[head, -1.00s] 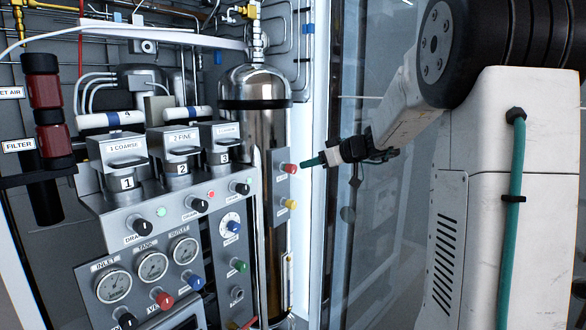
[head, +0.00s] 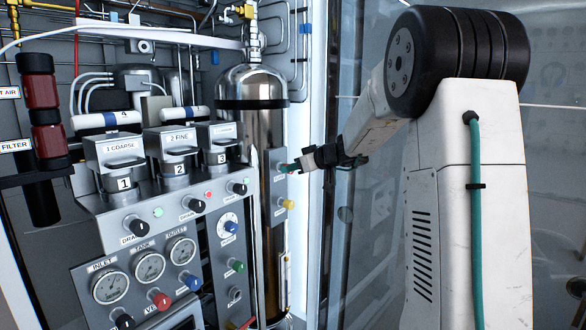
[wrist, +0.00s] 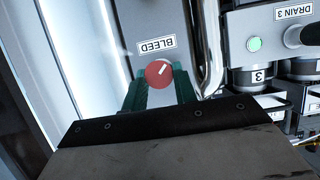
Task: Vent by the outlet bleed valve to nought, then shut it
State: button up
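The red bleed knob (wrist: 158,73), labelled BLEED, shows in the wrist view with a white pointer mark slanting up to the right. My gripper (wrist: 160,88) has its two teal fingers apart, one on each side of the knob. I cannot tell whether they touch it. In the head view my gripper (head: 284,168) is at the panel's right column, and its fingertips hide the red knob. The outlet gauge (head: 182,251) is at the lower middle of the panel; its needle is too small to read.
A yellow knob (head: 287,204) sits just below my gripper. The steel cylinder (head: 252,85) stands behind the column. The inlet gauge (head: 110,287), tank gauge (head: 149,268) and drain knobs are to the left. A glass door (head: 350,215) is on the right.

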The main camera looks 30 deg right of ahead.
jog(key=shift+c, duration=0.2)
jog(key=m+t+y, duration=0.1)
jog(key=m+y, duration=0.1)
jog(key=m, duration=0.5)
jog(key=f+m+t+y, duration=0.1)
jog(key=m+y, duration=0.2)
jog(key=m, duration=0.5)
jog(key=m+t+y, duration=0.2)
jog(key=m, duration=0.6)
jog(key=shift+w+d+f+y, duration=0.1)
jog(key=shift+d+f+y, duration=0.2)
jog(key=shift+f+y, duration=0.1)
jog(key=shift+m, duration=0.3)
dwell(0.5)
jog(key=o, duration=1)
jog(key=shift+r, duration=0.1)
jog(key=shift+c, duration=0.2)
